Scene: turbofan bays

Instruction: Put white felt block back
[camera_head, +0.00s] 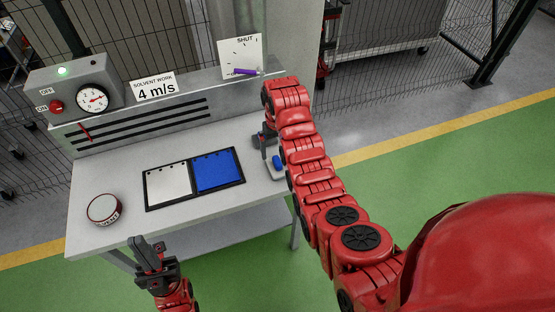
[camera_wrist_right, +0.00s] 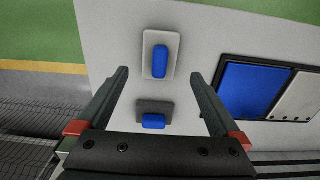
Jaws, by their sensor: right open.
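A white felt block with a blue grip (camera_wrist_right: 160,62) lies on the bench top in the right wrist view. It also shows at the bench's right end in the head view (camera_head: 277,162). A dark grey block with a blue grip (camera_wrist_right: 154,120) lies beside it, apart from it. My right gripper (camera_wrist_right: 158,76) is open and empty, pointing down above the blocks; in the wrist view the white block appears between its fingertips. My left gripper (camera_head: 147,246) hangs empty off the bench's front edge; its finger gap is unclear.
A black-framed tray (camera_head: 147,193) with a white and a blue panel lies mid-bench. A round tin (camera_head: 103,209) stands at the left. A gauge box (camera_head: 85,92), a "4 m/s" sign (camera_head: 155,87) and a "SHUT" card (camera_head: 240,56) line the back. The front bench top is clear.

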